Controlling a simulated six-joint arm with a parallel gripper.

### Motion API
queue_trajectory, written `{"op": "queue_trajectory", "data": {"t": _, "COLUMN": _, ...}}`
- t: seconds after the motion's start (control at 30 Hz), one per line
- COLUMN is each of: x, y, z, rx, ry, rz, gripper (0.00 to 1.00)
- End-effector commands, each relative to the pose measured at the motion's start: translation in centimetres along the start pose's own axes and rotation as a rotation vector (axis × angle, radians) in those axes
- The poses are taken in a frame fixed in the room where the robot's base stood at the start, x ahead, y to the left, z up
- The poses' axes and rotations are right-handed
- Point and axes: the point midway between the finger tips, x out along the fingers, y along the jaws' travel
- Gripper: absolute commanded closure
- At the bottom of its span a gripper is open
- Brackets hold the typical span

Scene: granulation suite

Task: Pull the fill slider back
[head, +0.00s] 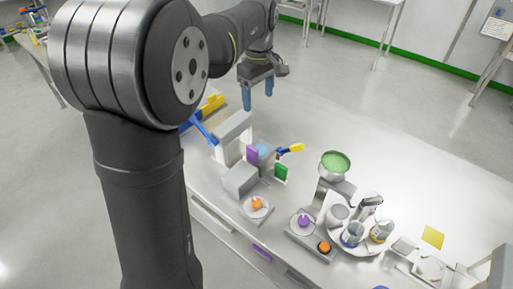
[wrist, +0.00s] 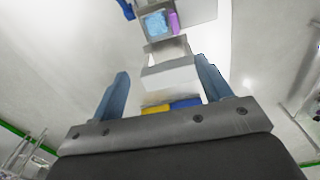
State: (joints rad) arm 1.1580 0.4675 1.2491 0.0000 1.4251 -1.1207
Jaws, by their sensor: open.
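My gripper (head: 257,93) is open and empty, its two blue fingers pointing down above the far left part of the bench. In the wrist view the open fingers (wrist: 161,68) frame a pale block (wrist: 170,74) of the device below; I see no contact. The grey device (head: 235,128) stands on the bench below the gripper in the head view. It has a blue lever (head: 202,128) on its left, a purple plate (head: 252,154), a green plate (head: 281,172) and a yellow-tipped blue handle (head: 295,148). I cannot tell which part is the fill slider.
A bowl of green material (head: 335,163) stands right of the device. Orange (head: 257,203) and purple (head: 303,220) knobs sit near the front edge. A round tray (head: 346,246) holds glassware. A yellow-and-blue item (head: 211,104) lies behind the device. The bench's back right is clear.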

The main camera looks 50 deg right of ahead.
Motion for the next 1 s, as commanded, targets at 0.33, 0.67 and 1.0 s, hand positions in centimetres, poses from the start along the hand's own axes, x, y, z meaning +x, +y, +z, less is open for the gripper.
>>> {"op": "queue_trajectory", "data": {"t": 0.33, "x": 1.1, "y": -1.3, "z": 0.1, "rx": 0.578, "ry": 0.000, "rz": 0.000, "gripper": 0.38}}
{"op": "queue_trajectory", "data": {"t": 0.67, "x": 2.4, "y": -2.6, "z": 0.3, "rx": 1.227, "ry": 0.000, "rz": 0.000, "gripper": 0.38}}
{"op": "queue_trajectory", "data": {"t": 1.0, "x": 3.2, "y": -3.2, "z": 0.3, "rx": 1.530, "ry": -0.001, "rz": 0.000, "gripper": 0.38}}
